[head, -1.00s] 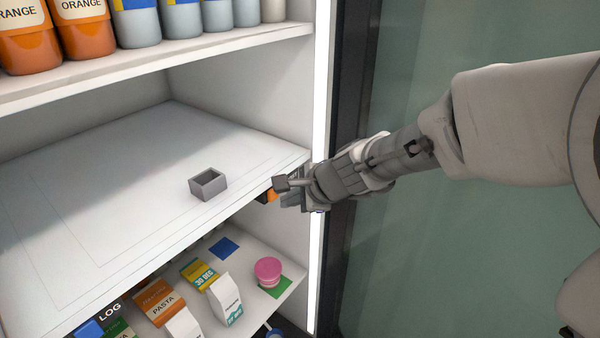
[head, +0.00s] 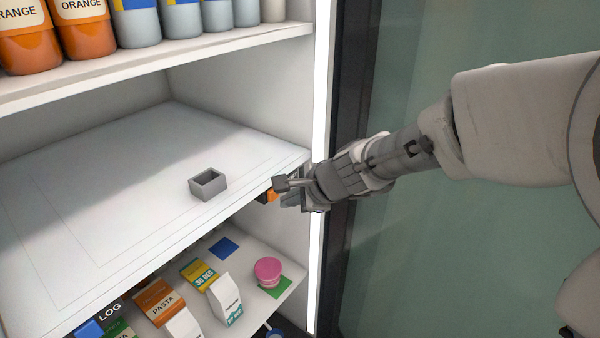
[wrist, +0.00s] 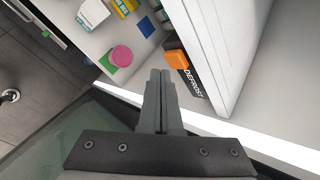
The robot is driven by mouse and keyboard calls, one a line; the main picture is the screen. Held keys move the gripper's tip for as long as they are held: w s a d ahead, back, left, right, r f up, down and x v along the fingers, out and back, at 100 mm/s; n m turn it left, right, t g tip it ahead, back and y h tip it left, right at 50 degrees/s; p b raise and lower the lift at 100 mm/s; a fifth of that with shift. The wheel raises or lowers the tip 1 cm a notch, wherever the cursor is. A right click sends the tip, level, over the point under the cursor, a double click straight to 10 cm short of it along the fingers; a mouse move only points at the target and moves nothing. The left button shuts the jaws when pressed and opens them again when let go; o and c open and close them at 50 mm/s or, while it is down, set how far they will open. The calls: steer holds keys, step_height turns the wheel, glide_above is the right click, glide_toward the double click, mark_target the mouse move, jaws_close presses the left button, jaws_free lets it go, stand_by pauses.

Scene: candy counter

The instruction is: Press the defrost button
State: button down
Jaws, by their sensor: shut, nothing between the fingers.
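In the head view a bit of the orange button (head: 271,196) shows just left of my fingers. My gripper (head: 284,192) is shut and empty at the shelf's right front corner. In the wrist view my gripper's fingertips (wrist: 161,73) are together just below and left of the button. I cannot tell whether they touch it.
The middle shelf (head: 110,190) holds a small grey open box (head: 208,184). The lower shelf holds cartons (head: 225,298) and a pink round container (head: 268,270). Bottles (head: 85,30) stand on the upper shelf. The bright cabinet side edge (head: 321,120) is close beside my gripper.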

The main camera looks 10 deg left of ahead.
steer(key=shift+a, duration=0.15)
steer(key=shift+w+a, duration=0.2)
steer(key=shift+a, duration=0.1)
steer(key=shift+w+a, duration=0.15)
steer(key=shift+a, duration=0.3)
stand_by(0.7)
stand_by(0.3)
steer(key=shift+s+d, duration=0.35)
steer(key=shift+d, duration=0.5)
steer(key=d, duration=0.1)
steer(key=s+d+b, duration=0.1)
steer(key=d, duration=0.1)
steer(key=s+d+b, duration=0.1)
steer(key=shift+d, duration=0.35)
stand_by(0.3)
